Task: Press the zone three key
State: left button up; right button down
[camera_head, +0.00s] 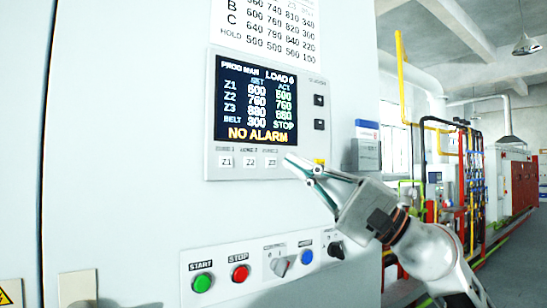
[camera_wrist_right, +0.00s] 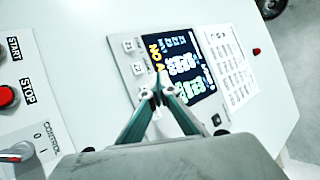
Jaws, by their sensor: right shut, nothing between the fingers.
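The Z3 key (camera_head: 271,161) is a small white key at the right end of a row under the display, beside the Z2 key (camera_head: 249,161) and the Z1 key (camera_head: 226,162). My right gripper (camera_head: 290,161) is shut and empty, its tips just right of the Z3 key in the head view. I cannot tell whether the tips touch the panel. In the right wrist view the shut tips (camera_wrist_right: 157,92) cover the place at the end of the key row, and two other keys show beyond them. My left gripper is not in view.
The display (camera_head: 255,100) reads NO ALARM, with the belt at STOP. Below are a green START button (camera_head: 203,283), a red STOP button (camera_head: 240,273), a blue button (camera_head: 306,257) and rotary switches. Pipes and machines stand farther right.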

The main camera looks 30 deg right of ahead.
aim_at(271, 163)
jog(key=shift+w+a, duration=0.15)
jog(key=shift+w, duration=1.65)
jog(key=shift+w, duration=0.4)
